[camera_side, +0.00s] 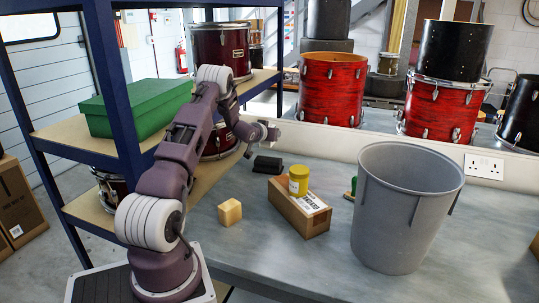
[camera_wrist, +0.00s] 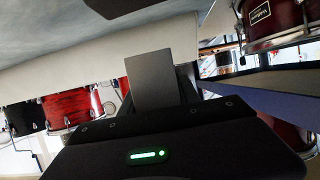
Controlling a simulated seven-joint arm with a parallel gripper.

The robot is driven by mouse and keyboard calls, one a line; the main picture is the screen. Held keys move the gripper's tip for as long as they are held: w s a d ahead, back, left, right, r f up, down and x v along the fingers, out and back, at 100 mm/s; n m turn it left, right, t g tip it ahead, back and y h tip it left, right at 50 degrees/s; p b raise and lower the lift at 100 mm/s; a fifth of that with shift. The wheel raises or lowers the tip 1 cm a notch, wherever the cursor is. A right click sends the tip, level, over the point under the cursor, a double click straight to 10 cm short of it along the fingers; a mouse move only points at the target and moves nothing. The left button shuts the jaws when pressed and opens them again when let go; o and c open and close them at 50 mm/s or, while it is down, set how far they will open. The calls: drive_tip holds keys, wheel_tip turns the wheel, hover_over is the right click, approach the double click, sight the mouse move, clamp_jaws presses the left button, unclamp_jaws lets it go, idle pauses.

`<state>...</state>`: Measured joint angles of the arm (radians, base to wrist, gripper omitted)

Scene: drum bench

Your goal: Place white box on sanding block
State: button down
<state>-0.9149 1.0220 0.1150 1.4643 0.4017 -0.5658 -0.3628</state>
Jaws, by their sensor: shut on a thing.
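My gripper (camera_side: 266,132) is at the back of the bench, above and near a black block (camera_side: 267,164), with a gap between them. The block looks like the sanding block, but I cannot be sure. In the wrist view a dark grey upright piece (camera_wrist: 152,78) stands at the gripper's end. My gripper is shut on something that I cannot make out. No white box shows clearly in either view. A dark edge (camera_wrist: 120,5) at the top of the wrist view may be the black block.
A cardboard box (camera_side: 298,212) with a yellow-lidded jar (camera_side: 299,180) stands right of the black block. A pale yellow block (camera_side: 230,212) lies in front. A big grey bin (camera_side: 405,210) fills the right. A shelf with a green box (camera_side: 135,106) stands left.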

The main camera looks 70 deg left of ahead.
wheel_tip(320, 180, down, 6)
drive_tip(key=shift+f, duration=0.1)
drive_tip(key=shift+f, duration=0.1)
drive_tip(key=c, duration=0.9)
unclamp_jaws()
